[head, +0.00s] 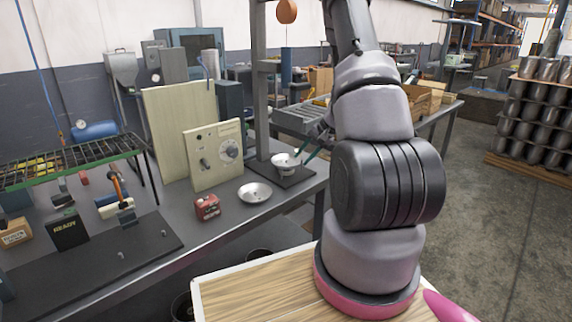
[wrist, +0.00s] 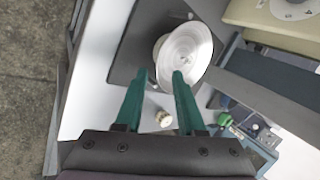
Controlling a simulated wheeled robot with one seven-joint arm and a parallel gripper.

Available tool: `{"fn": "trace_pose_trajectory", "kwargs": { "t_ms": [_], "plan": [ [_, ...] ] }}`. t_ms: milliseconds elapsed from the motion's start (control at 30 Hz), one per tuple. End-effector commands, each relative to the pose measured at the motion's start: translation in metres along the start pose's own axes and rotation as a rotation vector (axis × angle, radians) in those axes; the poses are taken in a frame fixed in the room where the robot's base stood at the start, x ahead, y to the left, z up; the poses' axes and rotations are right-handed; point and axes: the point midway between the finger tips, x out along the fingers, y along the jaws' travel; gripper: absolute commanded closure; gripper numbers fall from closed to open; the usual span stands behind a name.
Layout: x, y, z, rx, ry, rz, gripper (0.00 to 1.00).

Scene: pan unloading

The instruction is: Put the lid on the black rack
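The black rack (head: 120,146) is a raised wire grid with a green edge, at the left of the bench in the head view. A shallow round silver dish (head: 255,193), possibly the lid, lies on the bench right of it. A white round pan (head: 285,160) is at a dark base plate farther back. In the wrist view, a pale ringed disc (wrist: 186,52) shows over that plate; I cannot tell whether it is a lid on the pan. My gripper (wrist: 162,76) has green fingers spread apart, with the right tip overlapping the disc's edge. Contact is unclear.
A grey post (head: 261,80) stands beside the pan. A beige dial panel (head: 213,155) and a red box (head: 207,207) are near the silver dish. A black READY box (head: 69,230) and small fixtures stand in front of the rack. A small beige knob (wrist: 164,119) lies below the fingers.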

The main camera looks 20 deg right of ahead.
Motion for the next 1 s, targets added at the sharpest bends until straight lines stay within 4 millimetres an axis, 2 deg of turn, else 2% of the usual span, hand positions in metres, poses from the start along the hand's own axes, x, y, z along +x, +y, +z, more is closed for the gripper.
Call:
{"fn": "trace_pose_trajectory", "kwargs": {
  "t_ms": [100, 333, 367, 400, 467, 1000],
  "plan": [
    [0.0111, -0.0005, -0.0001, -0.001, 0.0, 0.0, 0.61],
    [0.0126, -0.0008, -0.0004, -0.001, 0.001, -0.001, 0.61],
    [0.0125, -0.0008, -0.0004, -0.001, 0.001, -0.001, 0.65],
    [0.0125, -0.0008, -0.0004, -0.001, 0.001, -0.001, 0.81],
    [0.0124, -0.0007, -0.0003, -0.001, 0.001, -0.001, 1.0],
    [0.0122, -0.0007, -0.0003, -0.001, 0.001, -0.001, 1.0]
  ]
}}
